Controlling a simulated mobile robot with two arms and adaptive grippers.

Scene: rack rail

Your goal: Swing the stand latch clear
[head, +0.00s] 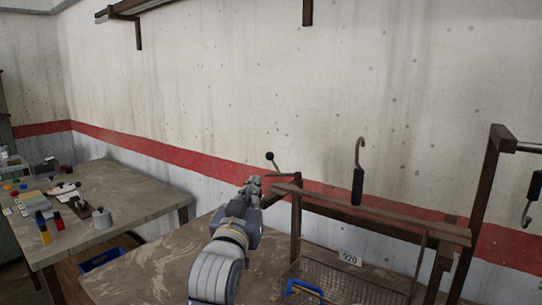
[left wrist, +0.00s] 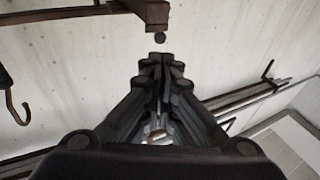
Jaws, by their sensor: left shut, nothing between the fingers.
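The stand latch (head: 274,162) is a thin dark lever with a round black knob at its upper left end, at the left end of the stand's wooden top. Its knob shows in the left wrist view (left wrist: 159,38) just past my fingertips, beside a brown wooden end. The stand (head: 372,223) is a brown wooden frame at the right of the head view. My left gripper (head: 253,182) is shut and empty, below and left of the knob. In the left wrist view its fingers (left wrist: 160,60) point at the knob, with a gap seen between. My right gripper is not in view.
A black-handled hook (head: 358,180) stands above the stand's top, and another hook (head: 533,197) hangs at the right. A wire basket (head: 345,283) with a blue handle sits below by a "920" tag (head: 350,258). A cluttered table (head: 120,187) stands at left.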

